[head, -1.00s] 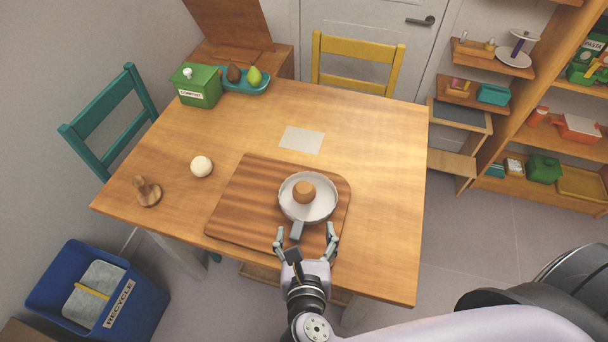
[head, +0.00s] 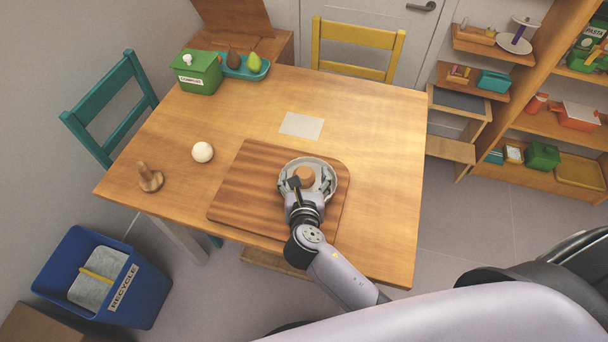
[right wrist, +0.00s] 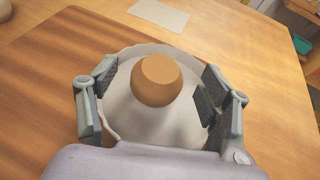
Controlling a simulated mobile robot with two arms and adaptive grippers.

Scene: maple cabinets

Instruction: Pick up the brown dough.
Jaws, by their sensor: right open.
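The brown dough (head: 304,174) is a rounded lump resting in a round whitish pan (head: 322,164) on the wooden board (head: 240,192). In the right wrist view the dough (right wrist: 158,80) sits between the two fingers, with a gap on each side. My right gripper (head: 307,183) is open and reaches over the pan from the near side; it also shows in the right wrist view (right wrist: 157,98). The pan's near part and handle are hidden by the gripper in the head view. My left gripper is not in view.
A white ball (head: 202,152) and a wooden stamp-like piece (head: 150,179) are at the table's left. A green compost box (head: 196,72) and a teal tray (head: 247,69) with fruit stand at the back left. A pale sheet (head: 302,125) lies behind the board. The table's right side is clear.

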